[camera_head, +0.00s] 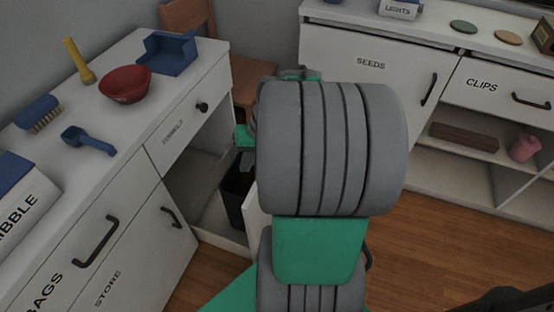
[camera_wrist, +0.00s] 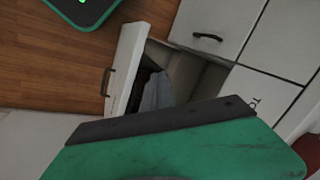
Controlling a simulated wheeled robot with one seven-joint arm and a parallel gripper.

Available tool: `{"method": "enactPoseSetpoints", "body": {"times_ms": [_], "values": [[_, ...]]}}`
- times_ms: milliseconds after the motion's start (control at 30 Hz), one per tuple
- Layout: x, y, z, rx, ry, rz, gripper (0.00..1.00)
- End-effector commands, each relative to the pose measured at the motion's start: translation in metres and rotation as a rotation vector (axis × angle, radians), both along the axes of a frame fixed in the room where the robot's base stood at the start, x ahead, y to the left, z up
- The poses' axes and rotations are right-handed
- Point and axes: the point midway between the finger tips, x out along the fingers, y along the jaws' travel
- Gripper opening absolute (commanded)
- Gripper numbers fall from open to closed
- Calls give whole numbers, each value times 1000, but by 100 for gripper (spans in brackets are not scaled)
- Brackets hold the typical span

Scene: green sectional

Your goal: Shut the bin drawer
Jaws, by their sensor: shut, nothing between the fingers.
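The bin drawer stands pulled out from the left cabinet. In the wrist view its white front panel (camera_wrist: 126,68) with a dark handle (camera_wrist: 107,82) stands away from the cabinet face. A dark bin with a grey liner (camera_wrist: 157,92) sits behind the panel. In the head view the dark bin (camera_head: 236,192) shows in the opening, and my arm hides most of the drawer front (camera_head: 254,226). My gripper (camera_wrist: 165,122) is shut and empty at the bottom of the wrist view, appearing near the open drawer; any contact cannot be told. In the head view my arm mostly hides it.
The left counter (camera_head: 130,125) holds a red bowl (camera_head: 125,86), a blue dustpan (camera_head: 168,53), a brush and a scoop. A wooden chair (camera_head: 235,75) stands behind. The seeds cabinet (camera_head: 345,75) is at back right. Wooden floor (camera_head: 420,255) is clear at right.

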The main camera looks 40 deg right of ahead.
Motion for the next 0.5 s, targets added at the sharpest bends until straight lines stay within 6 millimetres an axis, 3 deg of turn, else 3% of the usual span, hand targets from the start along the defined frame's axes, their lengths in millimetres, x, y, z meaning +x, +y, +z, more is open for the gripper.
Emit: {"method": "enactPoseSetpoints", "body": {"times_ms": [33,200,333,500], "values": [[-7,-33,-9,67,-12,-97,0],[-45,-122,-23,274,-139,-368,0],[-80,-163,-26,367,-239,-502,0],[-96,-177,-28,406,-292,-557,0]]}}
